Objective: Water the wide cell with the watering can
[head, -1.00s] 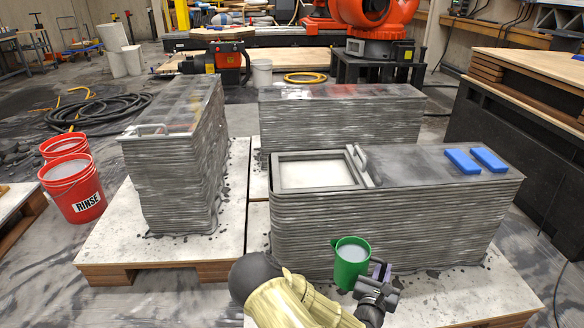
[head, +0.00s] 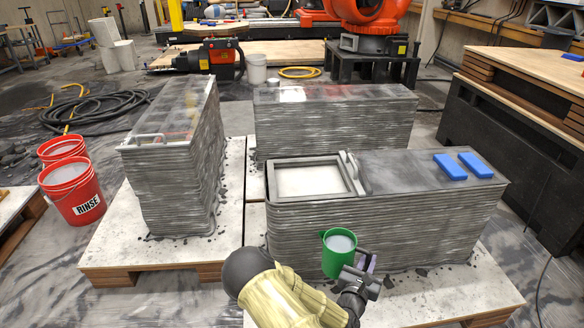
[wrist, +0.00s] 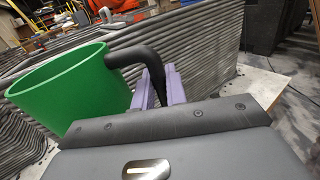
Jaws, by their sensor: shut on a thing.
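A green watering can (head: 339,256) with pale liquid at its open top is upright in front of the nearest printed block. My gripper (head: 368,264) is shut on its dark handle. In the wrist view the purple fingers (wrist: 158,86) clamp the handle (wrist: 140,58), with the green can (wrist: 70,88) on the left. The nearest grey layered block (head: 380,215) has a framed square opening (head: 312,181) with a pale inside at its left end. A grey lid with a handle (head: 352,170) covers the rest of its top. I cannot tell which cell is the wide one.
Two blue blocks (head: 450,167) lie on the near block's right end. Another layered block (head: 172,165) stands left and one (head: 335,120) behind. Red rinse buckets (head: 73,193) stand far left. A wooden-topped bench (head: 535,85) is at right.

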